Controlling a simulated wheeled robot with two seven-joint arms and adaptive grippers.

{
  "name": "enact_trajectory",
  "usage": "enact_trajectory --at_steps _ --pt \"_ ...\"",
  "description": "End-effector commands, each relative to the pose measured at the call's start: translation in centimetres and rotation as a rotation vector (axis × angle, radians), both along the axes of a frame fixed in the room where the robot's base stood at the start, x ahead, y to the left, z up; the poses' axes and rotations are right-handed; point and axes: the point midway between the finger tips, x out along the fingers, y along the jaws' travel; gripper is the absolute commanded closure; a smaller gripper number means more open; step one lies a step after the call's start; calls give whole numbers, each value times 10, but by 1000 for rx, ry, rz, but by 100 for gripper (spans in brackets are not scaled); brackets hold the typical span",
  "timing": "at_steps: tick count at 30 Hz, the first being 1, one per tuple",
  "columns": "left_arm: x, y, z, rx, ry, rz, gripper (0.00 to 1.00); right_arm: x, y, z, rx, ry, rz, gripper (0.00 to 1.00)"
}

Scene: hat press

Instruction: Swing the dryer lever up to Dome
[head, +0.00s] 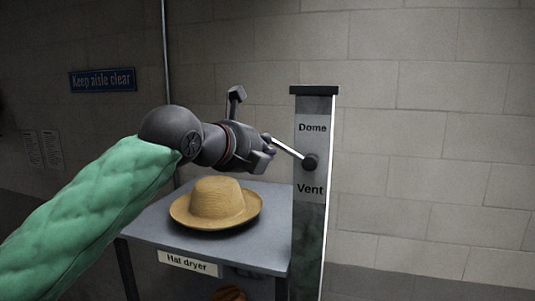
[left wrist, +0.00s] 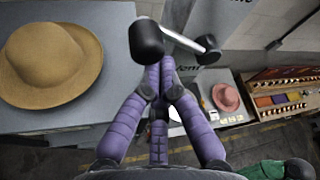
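The dryer lever (head: 288,149) is a pale rod with a dark knob, on a round pivot on a grey post (head: 309,225). It points left and slightly up from the pivot, which sits between the labels "Dome" (head: 312,128) above and "Vent" (head: 310,189) below. My left gripper (head: 268,153) is at the knob end. In the left wrist view, its purple fingers (left wrist: 157,78) are drawn together with nothing seen between them. The lever knob (left wrist: 146,40) overlaps their tips from the camera's side; I cannot tell whether they touch. My right gripper is not in view.
A straw hat (head: 217,202) sits on the grey hat dryer table (head: 250,253), below my left gripper. The left wrist view shows a pink hat (left wrist: 226,97) and a wooden tray (left wrist: 283,84) with coloured items beyond the post.

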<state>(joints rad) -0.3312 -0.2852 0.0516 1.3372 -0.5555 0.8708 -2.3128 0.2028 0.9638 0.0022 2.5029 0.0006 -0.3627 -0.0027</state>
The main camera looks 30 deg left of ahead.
Motion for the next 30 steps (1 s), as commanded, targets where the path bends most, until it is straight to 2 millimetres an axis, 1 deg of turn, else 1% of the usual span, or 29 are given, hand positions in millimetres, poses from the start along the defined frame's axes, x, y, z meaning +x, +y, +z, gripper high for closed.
enact_trajectory --at_steps 1,9,30 --pt "-2 1 7 0 -5 2 100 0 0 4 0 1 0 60" --pt "-3 1 14 -1 -6 3 100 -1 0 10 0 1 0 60" --pt "-2 0 13 -1 -3 1 100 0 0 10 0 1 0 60"
